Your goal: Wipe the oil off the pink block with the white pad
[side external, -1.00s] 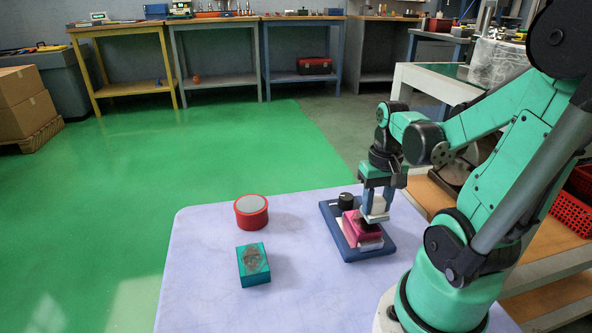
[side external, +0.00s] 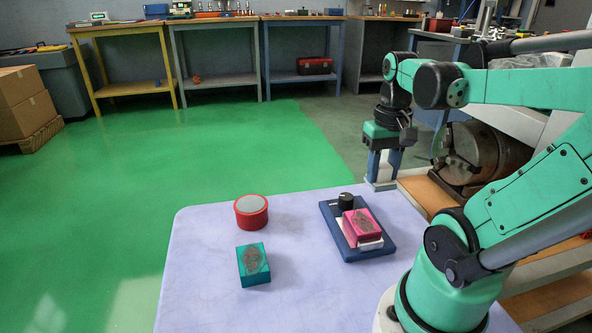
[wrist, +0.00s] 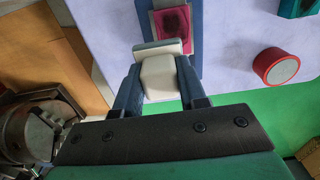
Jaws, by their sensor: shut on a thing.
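The pink block (side external: 358,237) sits in a white holder on a blue base plate (side external: 340,254), with a dark oil smear on its top. It also shows in the wrist view (wrist: 157,24), with a dark patch on it. My gripper (side external: 383,170) is raised near the table's far right edge, behind and apart from the block. In the wrist view its fingers (wrist: 159,88) are shut on the white pad (wrist: 159,76). The pad's wiping face is not visible.
A teal block (side external: 268,275) with a dark smear and a round red container (side external: 251,224) with a grey top stand on the left of the pale table (side external: 205,300). A black knob (side external: 346,202) rises from the base plate. A shelf cart stands at right.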

